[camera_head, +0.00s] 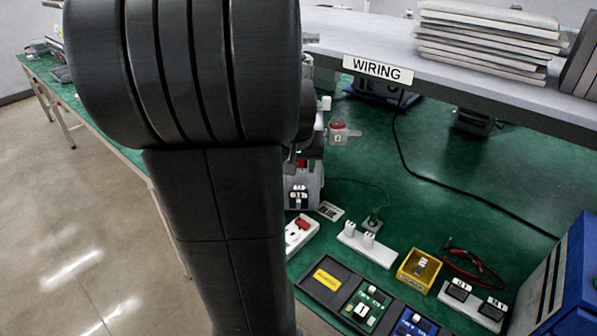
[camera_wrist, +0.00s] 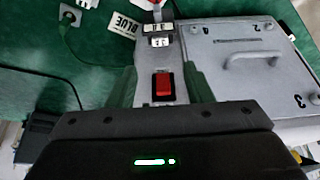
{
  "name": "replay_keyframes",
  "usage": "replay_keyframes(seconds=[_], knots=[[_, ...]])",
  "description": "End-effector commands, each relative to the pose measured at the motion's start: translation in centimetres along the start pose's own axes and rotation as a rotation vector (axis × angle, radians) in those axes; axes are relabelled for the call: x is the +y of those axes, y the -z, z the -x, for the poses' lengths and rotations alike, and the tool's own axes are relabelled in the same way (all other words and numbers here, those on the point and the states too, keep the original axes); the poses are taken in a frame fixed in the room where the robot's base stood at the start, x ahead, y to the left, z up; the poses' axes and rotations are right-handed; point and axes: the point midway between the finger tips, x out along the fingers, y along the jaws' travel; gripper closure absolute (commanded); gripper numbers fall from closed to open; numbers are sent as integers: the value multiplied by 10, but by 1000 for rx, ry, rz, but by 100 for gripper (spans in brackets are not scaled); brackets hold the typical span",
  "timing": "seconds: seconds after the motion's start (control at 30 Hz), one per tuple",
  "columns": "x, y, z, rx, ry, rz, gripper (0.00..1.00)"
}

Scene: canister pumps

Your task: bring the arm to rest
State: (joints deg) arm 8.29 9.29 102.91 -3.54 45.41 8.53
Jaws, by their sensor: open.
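My gripper (camera_wrist: 161,84) shows in the wrist view with its fingers apart and nothing held between them. Beyond and between the fingers lies a grey unit with a red rocker switch (camera_wrist: 163,86). I cannot tell the distance from the fingers to it. In the head view my own dark arm fills the left middle and hides much of the bench behind it; the gripper cannot be made out there.
A grey panel (camera_wrist: 240,85) with a handle and numbers lies right of the switch. The green bench (camera_head: 450,160) carries a yellow bin (camera_head: 405,277), white socket blocks (camera_head: 368,246), a blue case (camera_head: 575,290) and cables. A shelf marked WIRING (camera_head: 378,69) overhangs it. Open floor (camera_head: 70,230) lies left.

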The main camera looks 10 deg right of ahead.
Motion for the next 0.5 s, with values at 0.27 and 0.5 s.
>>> replay_keyframes(seconds=[0.27,0.5], knots=[[0,0,6,-1,0,0,54],[0,0,3,-2,0,0,54]])
